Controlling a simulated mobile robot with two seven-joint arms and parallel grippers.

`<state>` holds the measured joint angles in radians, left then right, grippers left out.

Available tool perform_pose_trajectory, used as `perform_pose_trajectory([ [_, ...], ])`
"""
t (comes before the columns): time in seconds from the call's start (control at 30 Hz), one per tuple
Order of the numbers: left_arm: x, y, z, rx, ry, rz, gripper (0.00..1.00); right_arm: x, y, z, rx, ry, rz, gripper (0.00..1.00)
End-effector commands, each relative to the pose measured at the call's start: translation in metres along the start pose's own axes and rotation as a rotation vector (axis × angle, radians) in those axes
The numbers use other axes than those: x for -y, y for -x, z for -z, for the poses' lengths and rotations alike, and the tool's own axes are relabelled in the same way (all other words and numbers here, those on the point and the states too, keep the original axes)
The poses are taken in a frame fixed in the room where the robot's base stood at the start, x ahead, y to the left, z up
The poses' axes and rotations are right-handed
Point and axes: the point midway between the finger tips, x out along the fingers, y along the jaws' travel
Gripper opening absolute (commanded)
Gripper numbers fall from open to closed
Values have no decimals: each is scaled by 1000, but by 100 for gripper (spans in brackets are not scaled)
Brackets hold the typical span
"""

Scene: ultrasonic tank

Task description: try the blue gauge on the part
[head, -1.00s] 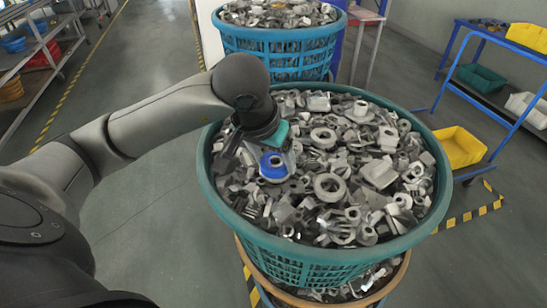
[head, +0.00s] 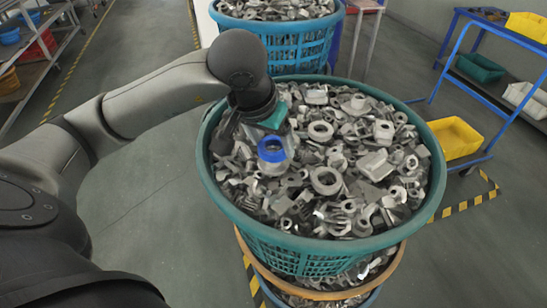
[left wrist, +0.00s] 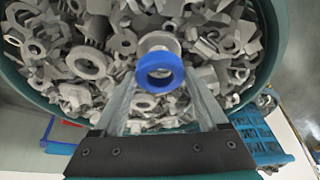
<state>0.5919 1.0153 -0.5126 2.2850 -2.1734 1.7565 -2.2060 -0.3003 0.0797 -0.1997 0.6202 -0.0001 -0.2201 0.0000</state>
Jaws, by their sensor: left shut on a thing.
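The blue gauge (head: 271,148) is a blue ring over the heap of metal parts, left of the basket's middle. It also shows in the left wrist view (left wrist: 160,84), between the fingertips. My left gripper (left wrist: 160,76) is shut on it. A pale round metal part (left wrist: 158,41) shows just beyond the ring in the left wrist view; pale metal (head: 273,169) also shows directly under the ring in the head view. I cannot tell whether the part enters the ring. My right gripper is not in view.
The teal basket (head: 428,205) is full of loose grey parts. A second blue basket (head: 290,48) stands behind it. A yellow bin (head: 455,138) and blue-framed table (head: 447,45) are at right; a shelf rack is at far left. Floor between rack and basket is clear.

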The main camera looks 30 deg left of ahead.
Motion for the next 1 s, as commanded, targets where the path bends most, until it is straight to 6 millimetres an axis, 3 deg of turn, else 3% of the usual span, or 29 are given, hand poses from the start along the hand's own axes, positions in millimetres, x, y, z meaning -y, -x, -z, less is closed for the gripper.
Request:
perform_pose_trajectory([
  [0.43, 0, 19, 8, -3, 1, 0, 2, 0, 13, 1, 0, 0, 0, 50],
  [1.0, 0, 29, 13, -5, 1, 1, 2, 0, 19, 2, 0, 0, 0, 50],
])
